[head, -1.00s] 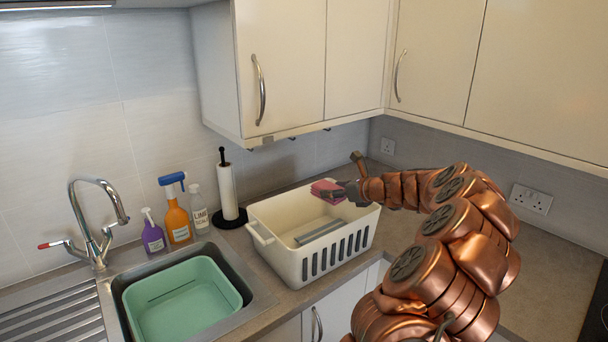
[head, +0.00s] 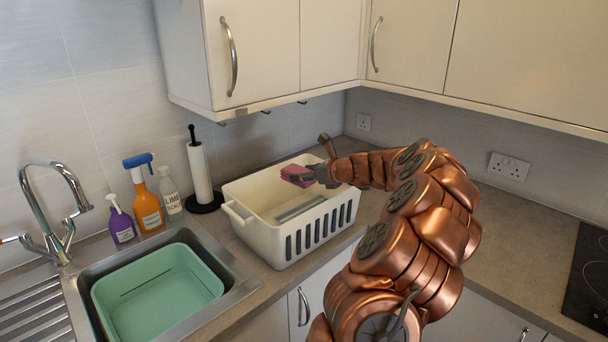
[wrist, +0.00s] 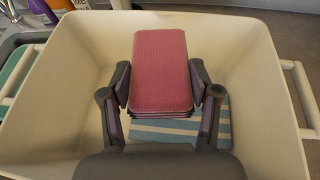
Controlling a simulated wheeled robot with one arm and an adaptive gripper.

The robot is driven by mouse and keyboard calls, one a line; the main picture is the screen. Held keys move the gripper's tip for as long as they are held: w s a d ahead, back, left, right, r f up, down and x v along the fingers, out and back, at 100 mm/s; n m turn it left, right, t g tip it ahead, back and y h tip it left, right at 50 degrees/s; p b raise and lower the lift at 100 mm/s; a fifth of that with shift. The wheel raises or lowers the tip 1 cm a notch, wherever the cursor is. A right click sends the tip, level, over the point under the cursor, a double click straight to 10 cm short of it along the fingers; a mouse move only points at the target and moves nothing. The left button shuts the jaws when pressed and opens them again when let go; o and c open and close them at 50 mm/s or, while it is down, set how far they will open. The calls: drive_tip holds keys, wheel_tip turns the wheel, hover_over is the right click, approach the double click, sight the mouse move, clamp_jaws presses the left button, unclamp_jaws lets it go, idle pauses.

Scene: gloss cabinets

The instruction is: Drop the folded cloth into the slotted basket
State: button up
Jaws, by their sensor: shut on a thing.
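The pink folded cloth (head: 298,175) is held in my gripper (head: 314,174) over the slotted basket. In the wrist view the cloth (wrist: 161,65) lies between the two fingers of my gripper (wrist: 160,95), which are shut on its sides. The cream slotted basket (head: 290,246) stands on the counter with dark slots along its front. Its inner walls (wrist: 60,90) surround the cloth in the wrist view. A grey-blue striped item (head: 300,209) lies on the basket floor, and it also shows below the cloth in the wrist view (wrist: 160,132).
A green basin (head: 160,290) sits in the sink at left, by the tap (head: 62,215). Purple (head: 121,222), orange (head: 148,208) and white (head: 170,194) bottles and a paper roll (head: 199,173) stand behind. Wall cabinets (head: 255,50) hang above. Counter (head: 500,235) at right is clear.

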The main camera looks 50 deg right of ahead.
drive_tip(key=shift+f, duration=0.5)
drive_tip(key=o, duration=1.1)
drive_tip(key=shift+s, duration=0.15)
wheel_tip(320, 180, up, 5)
hover_over(335, 197)
drive_tip(key=shift+f, duration=0.2)
